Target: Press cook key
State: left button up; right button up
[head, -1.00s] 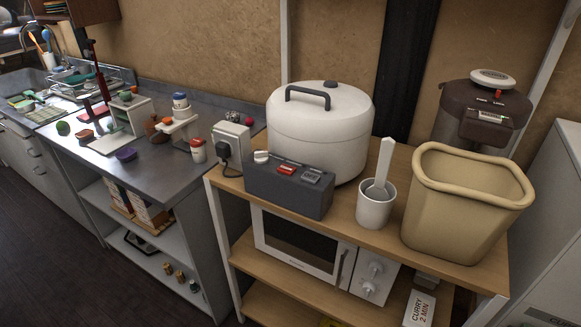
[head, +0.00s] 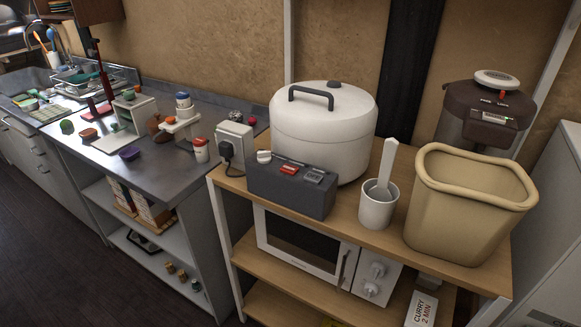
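A white rice cooker (head: 322,128) with a dark lid handle stands on the wooden shelf top. A dark grey control box (head: 283,192) sits in front of it. The box has a red key (head: 289,169), a grey key (head: 314,176) that seems to read OFF, and a white knob or lever end (head: 264,156) at its left. The lettering on the red key is too small to read, so I cannot tell for sure which is the cook key. Neither of my grippers is in view.
A white socket box (head: 235,138) with a black plug stands left of the control box. A white cup with a paddle (head: 377,208) and a beige bin (head: 462,215) stand to the right. A microwave (head: 300,249) is below. A cluttered metal counter (head: 165,170) is at left.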

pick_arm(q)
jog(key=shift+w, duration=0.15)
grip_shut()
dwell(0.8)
